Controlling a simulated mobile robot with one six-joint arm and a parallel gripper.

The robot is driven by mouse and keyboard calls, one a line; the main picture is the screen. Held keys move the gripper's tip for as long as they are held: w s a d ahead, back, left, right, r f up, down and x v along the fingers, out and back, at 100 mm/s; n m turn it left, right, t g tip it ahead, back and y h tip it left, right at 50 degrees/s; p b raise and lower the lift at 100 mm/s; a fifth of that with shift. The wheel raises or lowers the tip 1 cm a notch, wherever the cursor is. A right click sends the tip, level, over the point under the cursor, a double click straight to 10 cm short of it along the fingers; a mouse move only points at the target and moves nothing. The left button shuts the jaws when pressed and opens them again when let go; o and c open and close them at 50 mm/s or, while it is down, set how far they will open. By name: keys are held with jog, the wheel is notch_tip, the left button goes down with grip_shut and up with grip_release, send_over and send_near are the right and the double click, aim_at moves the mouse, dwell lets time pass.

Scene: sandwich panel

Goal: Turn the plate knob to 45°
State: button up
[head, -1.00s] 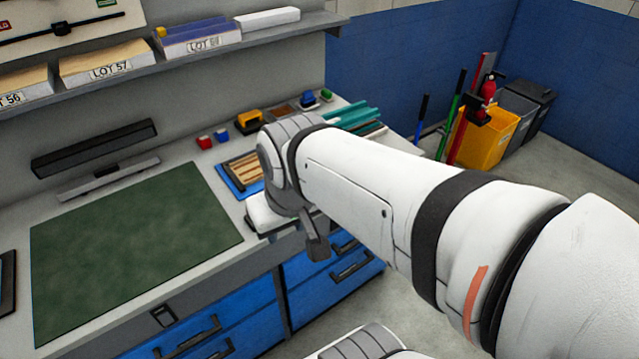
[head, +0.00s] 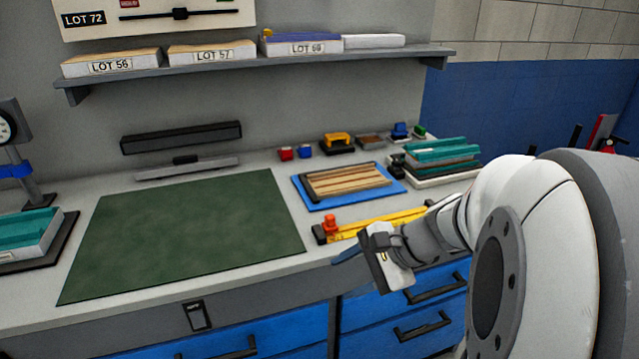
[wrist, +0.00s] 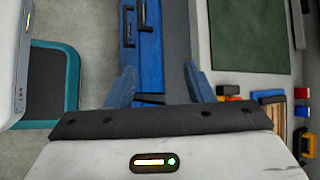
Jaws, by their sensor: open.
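I cannot make out a plate knob marked with angles in either view. An orange-red knob-like piece (head: 330,224) stands on the left end of a yellow bar (head: 385,224) near the bench's front edge; whether it is the plate knob I cannot tell. My gripper (head: 350,258) is just in front of the bench edge, below and right of that piece and apart from it. In the wrist view my gripper (wrist: 160,78) has its two blue fingers spread, with nothing between them and the blue drawer fronts behind.
A green mat (head: 190,235) covers the bench's left part. A blue tray (head: 389,189) with striped strips lies behind the yellow bar. Teal blocks (head: 440,150) stand at the right, a gauge stand (head: 30,180) at the left. A shelf (head: 250,64) hangs above. Blue drawers (head: 420,300) have protruding handles.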

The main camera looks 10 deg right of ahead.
jog(key=w+d+f+m+t+b, duration=0.3)
jog(key=d+f+m+t+b, duration=0.1)
jog(key=d+f+m+b, duration=0.15)
jog(key=w+d+f+m+t+b, duration=0.3)
jog(key=w+d+f+m+b, duration=0.15)
jog(key=d+f+b, duration=0.2)
jog(key=s+d+f+m+t+h+b, duration=0.1)
jog(key=d+f+m+t+h+b, duration=0.3)
jog(key=d, duration=0.5)
jog(key=s+d+f+m+t+h+b, duration=0.1)
jog(key=d+f+m+t+h+b, duration=0.15)
jog(key=d+m, duration=0.5)
jog(key=w+n+b, duration=0.1)
jog(key=w+b, duration=0.1)
jog(key=w, duration=0.5)
jog(key=shift+w+d+f, duration=0.15)
jog(key=shift+w+d, duration=0.05)
jog(key=shift+d, duration=0.05)
jog(key=shift+c, duration=0.2)
